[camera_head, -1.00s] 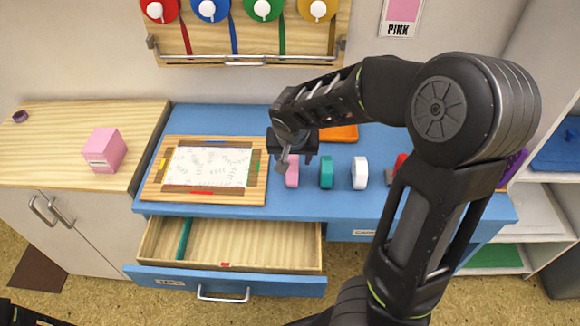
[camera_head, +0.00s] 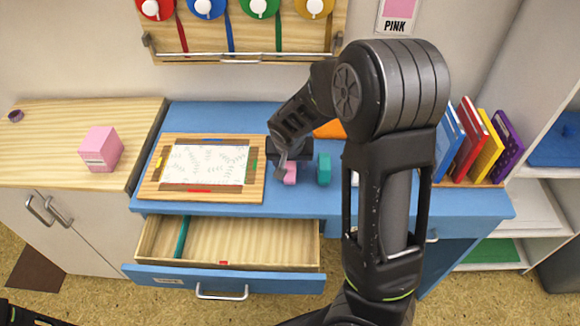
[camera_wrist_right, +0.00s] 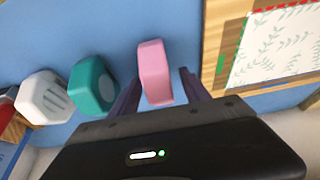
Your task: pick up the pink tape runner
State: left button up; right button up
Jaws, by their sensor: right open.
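The pink tape runner (camera_wrist_right: 153,72) stands on the blue desk. In the wrist view it lies between the two fingers of my right gripper (camera_wrist_right: 160,92), which are apart with one on each side of it. In the head view the pink runner (camera_head: 290,173) is partly hidden by my right gripper (camera_head: 290,165), which is over it. I cannot tell whether the fingers touch it. My left gripper does not show; only a dark piece of an arm is at the lower left edge.
A teal tape runner (camera_head: 323,169) stands just right of the pink one, and a white one (camera_wrist_right: 44,97) beyond it. A framed board (camera_head: 255,190) lies to the left. An open drawer (camera_head: 240,240) sticks out below the desk. Upright books (camera_head: 470,145) stand at the right.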

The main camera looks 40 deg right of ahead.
jog(key=shift+w+d+f, duration=0.15)
jog(key=shift+w+f, duration=0.05)
jog(key=shift+f, duration=0.35)
jog(key=shift+c, duration=0.4)
grip_shut()
